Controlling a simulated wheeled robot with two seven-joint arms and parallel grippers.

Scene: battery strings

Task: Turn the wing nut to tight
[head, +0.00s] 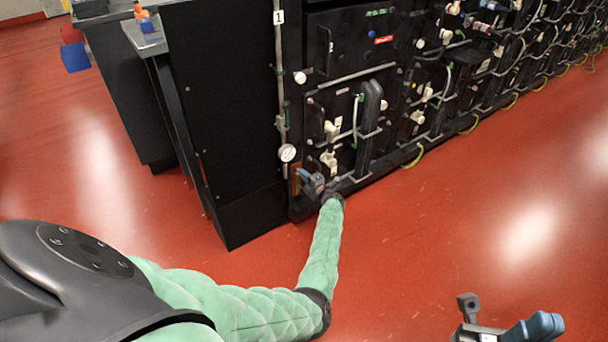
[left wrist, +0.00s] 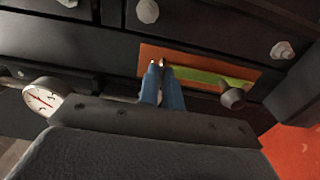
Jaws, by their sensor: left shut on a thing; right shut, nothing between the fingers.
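My left gripper (head: 303,175) is at the low front of the first battery rack, against an orange plate (head: 295,181). In the left wrist view its two blue fingers (left wrist: 160,68) are shut at the left part of the orange plate (left wrist: 190,60). A small brass-coloured bit, which I take to be the wing nut (left wrist: 154,62), shows at the fingertips; the fingers hide most of it, so its angle cannot be read. A green strip (left wrist: 205,75) runs along the plate to the right of the fingers. My right gripper (head: 542,325) is shut and empty, low at the right over the floor.
A dark round knob (left wrist: 232,98) stands out near the plate's right end. A white gauge (head: 287,152) is above and left of the plate; it also shows in the left wrist view (left wrist: 43,98). Battery racks (head: 440,75) run to the right. The red floor (head: 450,220) before them is clear.

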